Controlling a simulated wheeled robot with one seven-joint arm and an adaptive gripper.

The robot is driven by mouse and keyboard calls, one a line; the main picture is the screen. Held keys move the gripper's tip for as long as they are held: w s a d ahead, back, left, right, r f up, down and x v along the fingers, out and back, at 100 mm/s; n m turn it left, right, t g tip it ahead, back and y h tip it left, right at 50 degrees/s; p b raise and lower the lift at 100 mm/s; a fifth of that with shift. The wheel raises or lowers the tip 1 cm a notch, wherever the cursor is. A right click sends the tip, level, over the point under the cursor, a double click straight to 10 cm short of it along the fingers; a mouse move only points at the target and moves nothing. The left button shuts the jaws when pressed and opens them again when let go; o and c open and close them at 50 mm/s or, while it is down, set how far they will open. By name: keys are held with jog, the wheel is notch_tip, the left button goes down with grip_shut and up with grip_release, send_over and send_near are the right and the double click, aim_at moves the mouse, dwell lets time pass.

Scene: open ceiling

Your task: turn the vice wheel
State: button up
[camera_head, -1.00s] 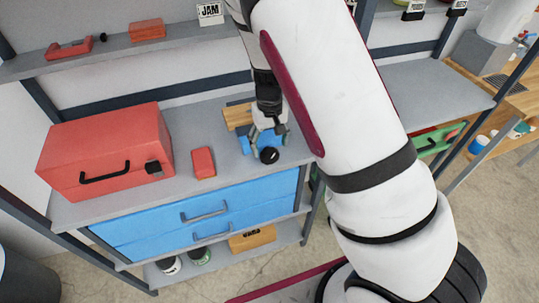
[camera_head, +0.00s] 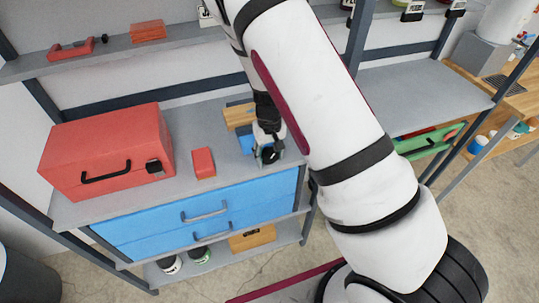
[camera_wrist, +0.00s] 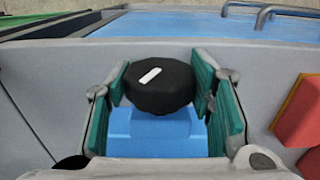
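The vice is a small blue body (camera_wrist: 150,132) with a tan wooden block (camera_head: 238,115) by it on the shelf. Its round black wheel (camera_wrist: 160,83) has a white mark, slanting up to the right, on its top face. In the head view the wheel (camera_head: 270,156) is partly hidden by my gripper (camera_head: 269,152). In the wrist view my gripper (camera_wrist: 161,86) has its green-padded fingers on the left and right sides of the wheel. Both pads appear to touch its rim, with no clear gap.
A large red toolbox (camera_head: 90,135) and a small red box (camera_head: 203,162) stand left of the vice on the same grey shelf. Blue drawers (camera_head: 150,238) with handles are below. An upper shelf (camera_head: 120,52) runs behind, and a dark post (camera_head: 362,40) stands to the right.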

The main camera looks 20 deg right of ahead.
jog(key=shift+d, duration=0.1)
jog(key=shift+s+f+y+b, duration=0.15)
jog(key=shift+y+b, duration=0.3)
jog(key=shift+y, duration=0.95)
jog(key=o, duration=1.2)
jog(key=shift+c, duration=0.2)
